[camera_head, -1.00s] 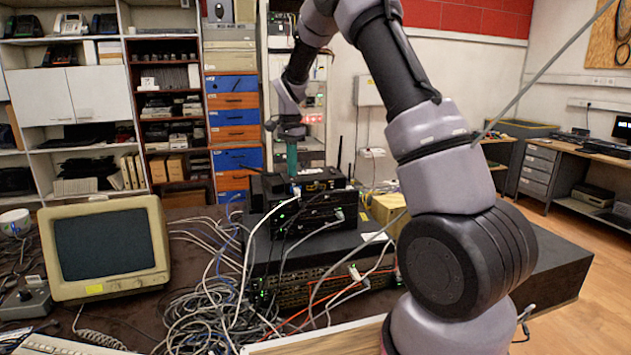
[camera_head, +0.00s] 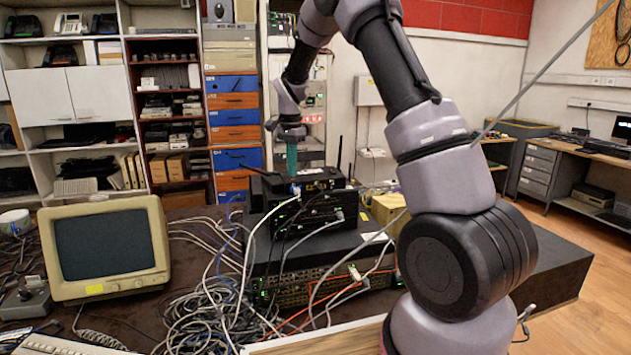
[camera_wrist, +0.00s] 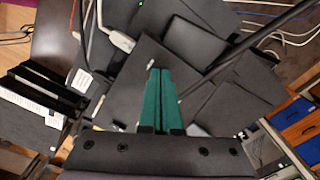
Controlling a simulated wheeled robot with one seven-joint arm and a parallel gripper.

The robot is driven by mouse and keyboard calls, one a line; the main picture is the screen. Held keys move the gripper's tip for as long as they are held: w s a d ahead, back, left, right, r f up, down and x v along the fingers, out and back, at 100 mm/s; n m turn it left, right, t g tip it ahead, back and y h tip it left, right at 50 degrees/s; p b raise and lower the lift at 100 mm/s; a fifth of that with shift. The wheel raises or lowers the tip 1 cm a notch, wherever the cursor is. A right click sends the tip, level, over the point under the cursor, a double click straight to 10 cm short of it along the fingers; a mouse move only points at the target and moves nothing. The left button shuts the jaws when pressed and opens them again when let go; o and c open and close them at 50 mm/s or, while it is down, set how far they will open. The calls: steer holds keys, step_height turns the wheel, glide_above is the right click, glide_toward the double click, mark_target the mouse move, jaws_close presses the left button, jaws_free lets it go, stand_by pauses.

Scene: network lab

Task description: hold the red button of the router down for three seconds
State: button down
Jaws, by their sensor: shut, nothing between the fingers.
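The router is a black box with upright antennas (camera_head: 322,181) on top of a stack of network gear. My gripper (camera_head: 292,172) points straight down over the router's left part, its teal fingers closed together and empty. In the wrist view the fingertips (camera_wrist: 159,71) lie over a dark, flat casing. I cannot tell whether the tips touch the router or hang just above it. The red button does not show in either view; the fingers may hide it.
Black rack units (camera_head: 330,250) with plugged cables stand below the router. Tangled grey cables (camera_head: 205,290) lie between the stack and an old monitor (camera_head: 105,245). A thin black antenna (camera_wrist: 235,52) slants close to the fingers in the wrist view. A yellow box (camera_head: 386,206) stands behind right.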

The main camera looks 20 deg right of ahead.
stand_by(0.3)
steer(key=shift+r, duration=2.55)
steer(key=shift+s+r, duration=0.1)
steer(key=shift+r, duration=0.1)
steer(key=s+d+r+n+t+y, duration=0.2)
steer(key=s+d+r+n+t, duration=0.15)
steer(key=s+r, duration=1)
steer(key=s+d+n+t, duration=0.2)
steer(key=s+n+t, duration=0.1)
steer(key=s, duration=1.7)
steer(key=shift+s+d+r+n+t, duration=0.2)
steer(key=shift+s+n+t, duration=0.15)
steer(key=shift+n, duration=0.3)
